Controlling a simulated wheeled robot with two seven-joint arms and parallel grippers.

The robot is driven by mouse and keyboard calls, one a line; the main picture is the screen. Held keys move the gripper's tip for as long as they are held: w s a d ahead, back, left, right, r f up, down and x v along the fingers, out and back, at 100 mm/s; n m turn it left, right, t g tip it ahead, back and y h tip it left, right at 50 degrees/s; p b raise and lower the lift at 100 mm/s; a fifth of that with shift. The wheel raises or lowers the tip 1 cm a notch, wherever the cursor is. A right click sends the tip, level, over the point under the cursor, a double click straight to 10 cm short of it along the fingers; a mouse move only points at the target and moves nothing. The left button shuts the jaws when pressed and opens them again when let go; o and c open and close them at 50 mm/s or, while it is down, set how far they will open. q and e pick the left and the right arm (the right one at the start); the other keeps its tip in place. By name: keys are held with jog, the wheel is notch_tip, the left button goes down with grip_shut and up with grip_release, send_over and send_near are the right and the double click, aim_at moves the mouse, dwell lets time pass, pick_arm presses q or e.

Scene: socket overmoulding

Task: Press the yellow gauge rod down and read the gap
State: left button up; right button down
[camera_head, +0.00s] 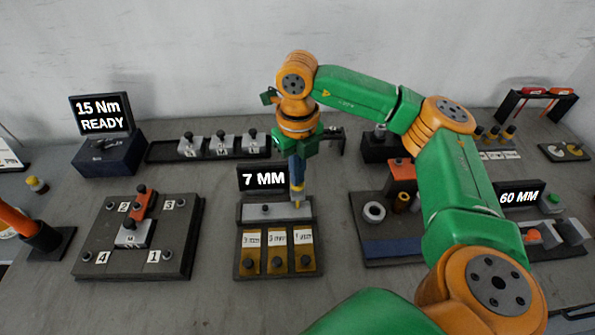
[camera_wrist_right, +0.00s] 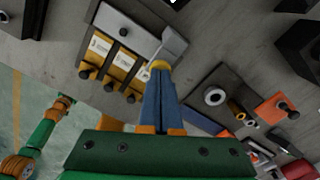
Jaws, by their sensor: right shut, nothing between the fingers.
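My right gripper (camera_head: 298,194) is shut and empty, pointing down at the right end of the grey block (camera_head: 245,213) on the gauge stand. A small yellow piece (camera_head: 298,204), apparently the gauge rod's top, shows right at its fingertips. In the right wrist view the shut blue fingers (camera_wrist_right: 160,72) end at a yellow tip; I cannot tell how much of it is rod and how much fingertip. The rod's lower part is hidden. The display (camera_head: 262,179) behind the block reads 7 MM. My left gripper is not in view.
Three yellow labelled plates with dark knobs (camera_head: 277,250) lie in front of the block. A numbered fixture plate (camera_head: 92,250) stands left, and a board with a ring (camera_head: 374,212) and a 60 MM display (camera_head: 518,197) right. A screen (camera_head: 101,114) reads 15 Nm READY.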

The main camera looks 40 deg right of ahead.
notch_tip(320, 180, up, 8)
jog(key=p, duration=0.6)
dwell(0.4)
